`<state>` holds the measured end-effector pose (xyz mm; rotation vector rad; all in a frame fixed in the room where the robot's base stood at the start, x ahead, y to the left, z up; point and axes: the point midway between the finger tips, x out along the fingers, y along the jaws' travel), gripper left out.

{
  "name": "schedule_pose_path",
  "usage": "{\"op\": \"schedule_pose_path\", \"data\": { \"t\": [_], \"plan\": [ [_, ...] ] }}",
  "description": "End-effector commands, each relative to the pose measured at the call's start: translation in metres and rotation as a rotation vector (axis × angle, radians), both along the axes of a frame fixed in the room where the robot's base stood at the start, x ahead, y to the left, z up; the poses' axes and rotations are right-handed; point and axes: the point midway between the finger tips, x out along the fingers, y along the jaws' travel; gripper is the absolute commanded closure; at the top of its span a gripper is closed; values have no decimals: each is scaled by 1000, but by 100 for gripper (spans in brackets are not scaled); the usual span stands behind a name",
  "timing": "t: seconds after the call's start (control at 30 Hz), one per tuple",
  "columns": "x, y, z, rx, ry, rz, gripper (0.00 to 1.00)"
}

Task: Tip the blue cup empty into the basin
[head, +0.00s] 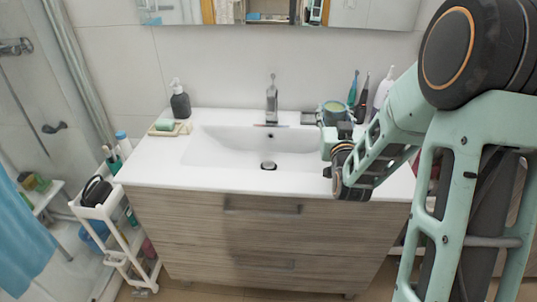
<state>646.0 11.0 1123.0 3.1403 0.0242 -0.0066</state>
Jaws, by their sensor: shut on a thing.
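The blue cup (333,107) is small in the head view and looks blue-green, with its round mouth facing up and a green tint inside. It is roughly upright at the right end of the washstand, above or at the countertop. My gripper (331,131) is shut on it; my own wrist hides part of the hold and the cup's lower side. The white basin (225,146) lies to the left of the cup, with a dark drain at its bottom. I cannot tell what is in the cup.
A chrome tap (272,102) stands at the basin's back edge. A dark soap dispenser (180,101) and a green soap on a dish (183,129) are at the left. Toothbrushes and a white tube (383,88) stand behind my wrist. A white cart (105,212) is on the floor at left.

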Motion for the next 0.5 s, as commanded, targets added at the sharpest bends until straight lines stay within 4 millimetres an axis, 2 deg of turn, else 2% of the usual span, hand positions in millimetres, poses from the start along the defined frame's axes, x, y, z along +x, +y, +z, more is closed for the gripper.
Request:
{"op": "schedule_pose_path", "data": {
  "t": [0.03, 0.5],
  "plan": [
    [4, 1, -8, 0, -5, 1, 88],
    [35, 11, -38, 1, -4, 15, 88]
  ]
}}
